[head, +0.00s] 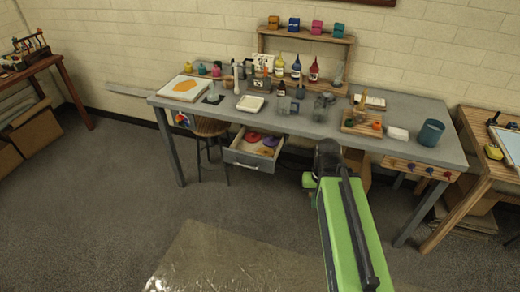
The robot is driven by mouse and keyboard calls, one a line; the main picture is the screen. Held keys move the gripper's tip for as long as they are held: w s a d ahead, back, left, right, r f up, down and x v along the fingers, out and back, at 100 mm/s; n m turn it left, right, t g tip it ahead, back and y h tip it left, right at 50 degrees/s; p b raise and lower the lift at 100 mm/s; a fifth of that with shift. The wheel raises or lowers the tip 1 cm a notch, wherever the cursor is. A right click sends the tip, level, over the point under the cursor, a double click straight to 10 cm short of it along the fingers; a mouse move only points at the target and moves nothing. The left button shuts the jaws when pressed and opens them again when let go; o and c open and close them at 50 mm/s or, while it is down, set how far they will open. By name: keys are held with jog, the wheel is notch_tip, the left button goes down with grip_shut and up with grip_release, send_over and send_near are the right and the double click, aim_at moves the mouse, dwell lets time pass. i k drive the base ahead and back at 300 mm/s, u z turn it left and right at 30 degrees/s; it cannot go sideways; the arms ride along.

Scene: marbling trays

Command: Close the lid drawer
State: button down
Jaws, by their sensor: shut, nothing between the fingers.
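The lid drawer (246,161) is pulled open below the left half of the grey-topped worktable. Its grey front faces me, and round lids in pink, orange and purple (264,150) lie inside. My green arm reaches in from the lower right. My gripper (309,181) is at its far end, to the right of the drawer in the picture and apart from it. It looks shut and empty. Its fingertips are small and partly hidden by the dark wrist.
The worktable (230,116) carries bottles, jars and trays, with a small shelf at the back. A stool (209,127) stands left of the drawer. A wooden table (475,185) is at the right. A shiny sheet (225,260) covers floor in front; nearby floor is clear.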

aim_at(242, 153)
jog(key=u, duration=0.05)
jog(key=i, duration=0.5)
jog(key=z, duration=0.9)
jog(key=k, duration=0.1)
jog(key=u, duration=3.25)
jog(key=i, duration=0.95)
jog(key=u, duration=0.25)
